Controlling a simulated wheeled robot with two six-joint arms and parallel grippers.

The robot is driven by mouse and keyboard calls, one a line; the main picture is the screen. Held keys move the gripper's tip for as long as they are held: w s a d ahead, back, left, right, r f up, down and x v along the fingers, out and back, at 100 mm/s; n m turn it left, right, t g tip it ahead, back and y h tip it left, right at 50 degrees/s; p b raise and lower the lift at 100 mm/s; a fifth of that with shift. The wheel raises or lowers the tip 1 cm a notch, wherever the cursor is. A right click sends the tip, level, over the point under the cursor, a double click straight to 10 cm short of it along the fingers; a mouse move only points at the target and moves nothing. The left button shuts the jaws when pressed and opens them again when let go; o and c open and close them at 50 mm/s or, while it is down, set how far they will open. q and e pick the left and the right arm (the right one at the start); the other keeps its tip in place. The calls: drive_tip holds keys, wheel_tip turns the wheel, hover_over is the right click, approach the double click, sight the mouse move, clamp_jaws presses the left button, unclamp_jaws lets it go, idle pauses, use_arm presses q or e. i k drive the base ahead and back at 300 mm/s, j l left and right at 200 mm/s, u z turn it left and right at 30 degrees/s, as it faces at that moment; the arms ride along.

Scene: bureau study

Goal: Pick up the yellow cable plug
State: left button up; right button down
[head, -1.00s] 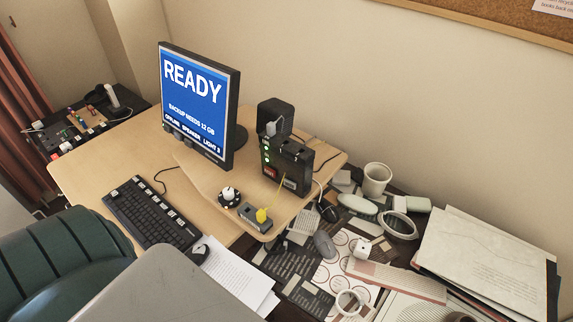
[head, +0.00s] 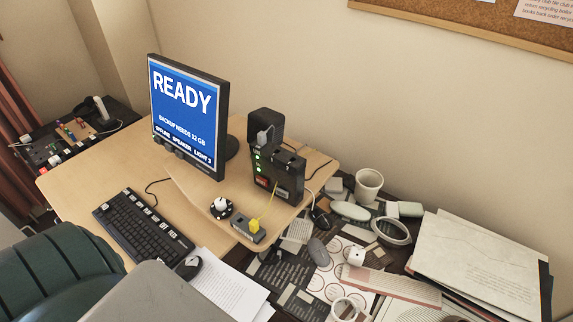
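The yellow cable plug (head: 254,225) sits upright at a small grey block (head: 246,233) near the front edge of the raised wooden shelf. A thin yellow cable (head: 270,203) runs from it up to a black box with green lights (head: 278,172). I cannot tell how firmly the plug sits in the block. Neither of my grippers shows in the head view.
A white-topped black knob (head: 220,208) stands just left of the block. The monitor (head: 188,115) reads READY. A keyboard (head: 143,225), a mouse (head: 189,267) and papers (head: 225,285) lie in front. The right side is cluttered, with a white mug (head: 368,186) and stacked folders (head: 483,262).

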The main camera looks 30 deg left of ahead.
sight(253, 224)
drive_tip(key=u, duration=1.3)
